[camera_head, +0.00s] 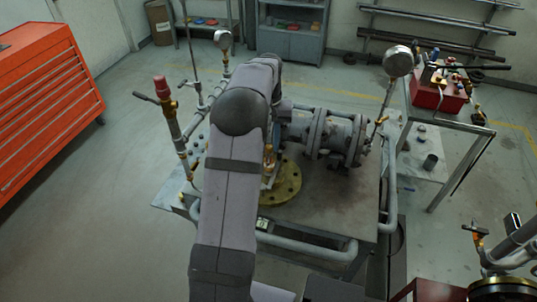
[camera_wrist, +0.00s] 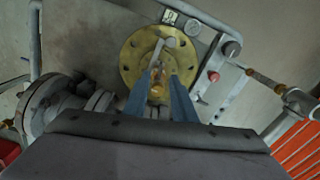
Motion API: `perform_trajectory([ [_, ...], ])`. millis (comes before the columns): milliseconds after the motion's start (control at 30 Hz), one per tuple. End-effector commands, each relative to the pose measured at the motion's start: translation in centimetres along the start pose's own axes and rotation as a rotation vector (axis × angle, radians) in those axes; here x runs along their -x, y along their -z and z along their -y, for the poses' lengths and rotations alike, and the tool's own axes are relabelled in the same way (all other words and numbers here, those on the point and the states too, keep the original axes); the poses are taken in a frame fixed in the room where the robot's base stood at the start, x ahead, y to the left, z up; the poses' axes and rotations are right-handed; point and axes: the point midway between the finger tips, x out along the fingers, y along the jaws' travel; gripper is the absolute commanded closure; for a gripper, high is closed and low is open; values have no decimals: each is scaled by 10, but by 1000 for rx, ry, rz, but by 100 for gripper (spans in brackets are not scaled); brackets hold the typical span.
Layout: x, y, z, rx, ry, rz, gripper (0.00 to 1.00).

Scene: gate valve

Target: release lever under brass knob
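A round brass flange (camera_wrist: 133,62) lies on the bench, and it also shows in the head view (camera_head: 289,186). A short pale grey lever (camera_wrist: 157,50) crosses the flange in the wrist view. A brass knob (camera_wrist: 157,89) shows between the two blue fingers of my gripper (camera_wrist: 161,75). The fingers stand apart, with brass and the flange visible between them. I cannot tell whether either finger touches the knob or the lever. In the head view my arm hides the gripper and most of the lever, and a brass stem (camera_head: 268,156) shows beside it.
A grey flanged pipe (camera_head: 335,136) lies along the back of the bench (camera_head: 340,195). An upright pipe with a red cap (camera_head: 161,85) stands on the left. A gauge (camera_head: 398,61) rises on the right. Grey tube rails (camera_head: 305,246) edge the bench.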

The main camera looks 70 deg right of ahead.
Motion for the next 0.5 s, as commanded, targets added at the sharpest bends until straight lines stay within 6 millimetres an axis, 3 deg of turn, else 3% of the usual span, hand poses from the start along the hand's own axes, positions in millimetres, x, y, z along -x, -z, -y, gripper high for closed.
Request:
perform_trajectory([
  [500,-56,-1,1,1,0,2,76],
])
